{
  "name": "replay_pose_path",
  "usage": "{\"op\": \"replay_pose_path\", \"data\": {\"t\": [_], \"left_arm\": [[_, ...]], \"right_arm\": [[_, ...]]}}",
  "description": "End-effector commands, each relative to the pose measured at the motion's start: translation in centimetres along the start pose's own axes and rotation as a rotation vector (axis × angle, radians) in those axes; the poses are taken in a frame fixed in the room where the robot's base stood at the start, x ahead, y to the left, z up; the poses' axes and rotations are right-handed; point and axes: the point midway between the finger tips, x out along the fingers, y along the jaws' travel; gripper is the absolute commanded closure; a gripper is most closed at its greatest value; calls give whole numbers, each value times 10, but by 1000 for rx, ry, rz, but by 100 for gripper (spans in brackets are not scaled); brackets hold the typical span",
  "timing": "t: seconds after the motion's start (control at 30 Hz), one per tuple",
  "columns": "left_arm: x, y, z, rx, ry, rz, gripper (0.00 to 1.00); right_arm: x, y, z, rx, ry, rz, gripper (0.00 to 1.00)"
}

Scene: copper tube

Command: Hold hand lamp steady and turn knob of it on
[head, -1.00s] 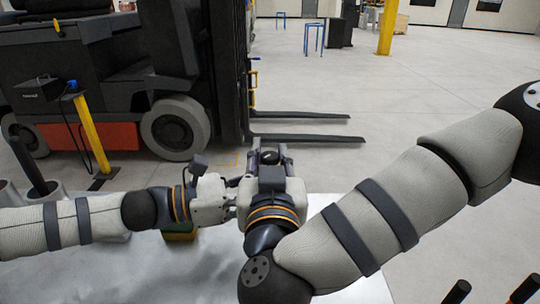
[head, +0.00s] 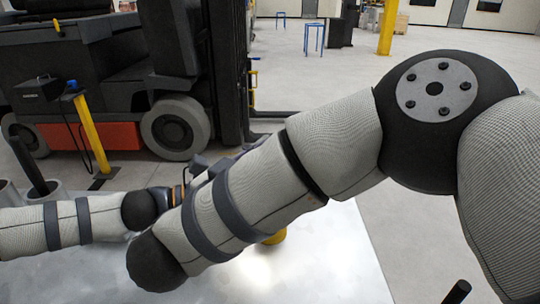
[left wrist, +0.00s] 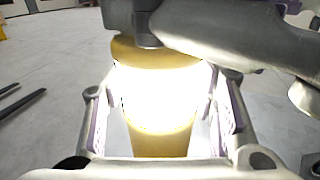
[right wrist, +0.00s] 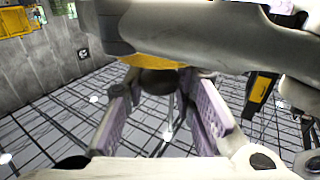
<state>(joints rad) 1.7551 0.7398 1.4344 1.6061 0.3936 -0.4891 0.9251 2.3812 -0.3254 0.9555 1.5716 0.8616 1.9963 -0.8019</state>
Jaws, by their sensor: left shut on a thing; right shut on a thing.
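The hand lamp (left wrist: 160,143) is a yellow cylinder with a bright white glowing middle in the left wrist view. My left gripper (left wrist: 162,88) is shut on it, one finger on each side. In the right wrist view a dark round knob (right wrist: 158,82) sits against a yellow part of the lamp (right wrist: 155,61). My right gripper (right wrist: 160,90) is shut on the knob, its pads on either side. In the head view my right forearm hides both grippers and most of the lamp.
A yellow piece (head: 275,238) shows below my right forearm; I cannot tell whether it is the lamp. The pale metal table (head: 330,260) is bare on its right. A forklift (head: 110,80) stands behind, with a yellow post (head: 92,135) before it. Grey cylinders (head: 45,190) stand at left.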

Motion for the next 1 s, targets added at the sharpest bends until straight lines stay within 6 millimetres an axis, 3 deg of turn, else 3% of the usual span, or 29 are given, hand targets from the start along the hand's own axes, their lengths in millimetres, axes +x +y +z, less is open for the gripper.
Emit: {"op": "replay_pose_path", "data": {"t": [0.4,0.43,0.5,0.8,0.87,1.0], "left_arm": [[0,-3,0,0,-4,-9,88],[0,-3,0,0,-4,-9,88],[0,-3,0,0,-3,-8,88],[0,-1,0,0,-1,-2,88],[0,0,0,0,-1,-2,88],[0,0,0,0,-1,-1,88]], "right_arm": [[2,1,1,-1,-2,9,100],[2,1,1,-1,-2,9,69],[2,1,1,-1,-2,8,55],[1,0,-2,0,-1,6,55],[1,0,-9,3,1,6,55],[1,0,-43,4,2,6,55]]}}
